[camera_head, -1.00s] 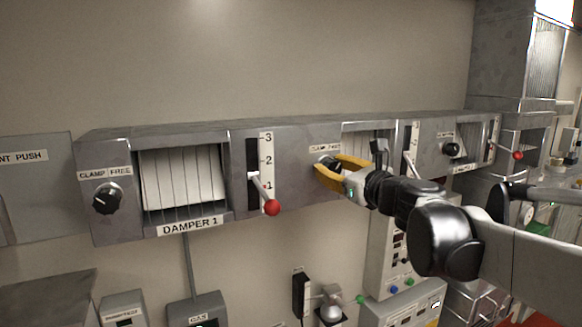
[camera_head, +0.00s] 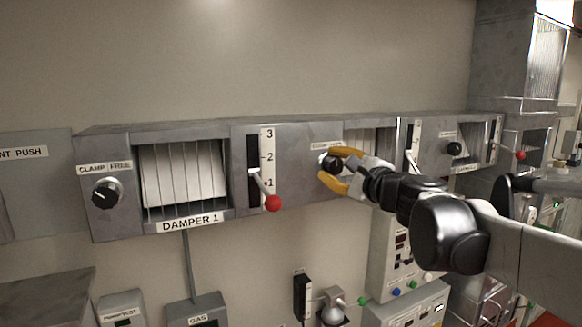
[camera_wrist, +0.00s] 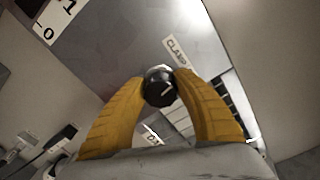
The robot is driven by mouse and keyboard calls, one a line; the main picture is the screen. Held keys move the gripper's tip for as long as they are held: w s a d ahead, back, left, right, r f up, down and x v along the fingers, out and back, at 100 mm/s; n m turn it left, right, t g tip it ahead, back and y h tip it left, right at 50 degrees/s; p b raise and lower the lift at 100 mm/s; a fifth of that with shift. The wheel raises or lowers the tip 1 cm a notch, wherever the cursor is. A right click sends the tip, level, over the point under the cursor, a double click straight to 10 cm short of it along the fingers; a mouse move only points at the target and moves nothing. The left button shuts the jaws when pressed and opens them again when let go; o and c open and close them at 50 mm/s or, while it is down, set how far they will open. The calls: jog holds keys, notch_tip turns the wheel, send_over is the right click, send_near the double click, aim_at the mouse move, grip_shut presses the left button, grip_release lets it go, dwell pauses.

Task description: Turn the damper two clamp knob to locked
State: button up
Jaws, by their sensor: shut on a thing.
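The damper two clamp knob (camera_head: 333,163) is a round black knob on the grey panel, right of damper 1's lever. My gripper (camera_head: 329,167) has yellow fingers, one above and one below the knob in the head view. In the wrist view my gripper (camera_wrist: 162,82) has its fingertips against both sides of the knob, shut on it. The clamp label (camera_wrist: 176,54) beside the knob is only partly readable, so the setting cannot be read.
Damper 1's clamp knob (camera_head: 106,192) is at the left, by its louvre window. Damper 1's red-ended lever (camera_head: 272,203) sticks out left of my gripper. A third clamp knob (camera_head: 454,149) and another red-ended lever (camera_head: 520,155) are to the right. Control boxes hang below.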

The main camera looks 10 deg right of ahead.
jog(key=n, duration=0.3)
jog(key=shift+n, duration=0.3)
jog(key=shift+n+b, duration=0.45)
jog(key=shift+n, duration=1.35)
jog(key=o, duration=1.2)
jog(key=v, duration=1.2)
